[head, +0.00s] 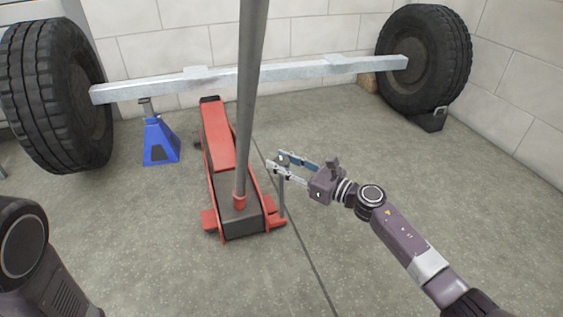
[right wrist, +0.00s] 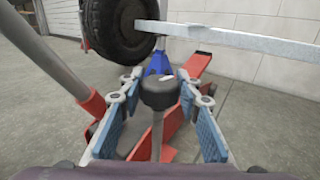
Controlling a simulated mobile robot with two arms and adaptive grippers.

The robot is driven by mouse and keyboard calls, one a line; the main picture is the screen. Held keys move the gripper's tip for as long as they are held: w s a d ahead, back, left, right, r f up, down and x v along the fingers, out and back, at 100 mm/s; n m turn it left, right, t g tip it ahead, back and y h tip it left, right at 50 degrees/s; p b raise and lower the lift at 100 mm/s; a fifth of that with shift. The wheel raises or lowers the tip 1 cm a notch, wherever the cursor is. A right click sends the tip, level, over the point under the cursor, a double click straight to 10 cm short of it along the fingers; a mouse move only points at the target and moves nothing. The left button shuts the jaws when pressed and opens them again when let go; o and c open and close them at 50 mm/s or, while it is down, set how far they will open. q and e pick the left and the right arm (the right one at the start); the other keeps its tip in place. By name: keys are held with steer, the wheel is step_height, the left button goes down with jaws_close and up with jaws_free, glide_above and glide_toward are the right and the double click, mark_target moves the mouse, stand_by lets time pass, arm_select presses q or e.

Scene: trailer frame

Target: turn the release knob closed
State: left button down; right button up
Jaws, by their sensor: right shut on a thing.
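The release knob (right wrist: 160,92) is a dark, rounded knob on a thin upright rod. In the right wrist view it sits between the blue-padded fingers of my right gripper (right wrist: 158,112), which is shut on it. In the head view my right gripper (head: 279,166) reaches in from the right, beside the rear of the red floor jack (head: 218,140). The knob is mostly hidden by the fingers there, with the thin rod (head: 282,203) showing below. The jack also shows in the right wrist view (right wrist: 199,72). My left gripper is out of view; only part of that arm shows at the lower left.
The tall grey jack handle (head: 247,100) rises close left of my right gripper. A blue jack stand (head: 160,140) stands left of the jack. A metal axle beam (head: 230,79) joins two tyres (head: 57,95) behind. A chock (head: 430,120) sits by the right tyre. The floor at right is clear.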

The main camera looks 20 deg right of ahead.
steer(key=shift+a+r+m+t+h+p, duration=0.15)
steer(key=shift+m+t+h+p, duration=0.15)
steer(key=shift+m+h+p, duration=0.35)
steer(key=m+t+h+p, duration=0.2)
steer(key=h+p, duration=0.2)
steer(key=shift+s+r+m, duration=0.1)
steer(key=shift+m, duration=0.15)
steer(key=m+h+p, duration=0.1)
steer(key=m+h, duration=0.1)
steer(key=h, duration=0.1)
steer(key=shift+t, duration=0.4)
steer(key=shift+m+h+p, duration=0.4)
steer(key=shift+m+h, duration=0.5)
steer(key=shift+h, duration=0.35)
steer(key=shift+f+m+h, duration=0.2)
steer(key=shift+m+h, duration=0.2)
steer(key=shift+h, duration=0.4)
steer(key=m+g+h, duration=0.1)
steer(key=m+h, duration=0.2)
steer(key=h, duration=0.2)
steer(key=shift+m+g+h, duration=0.5)
steer(key=shift+m+h, duration=0.3)
steer(key=shift+h, duration=0.1)
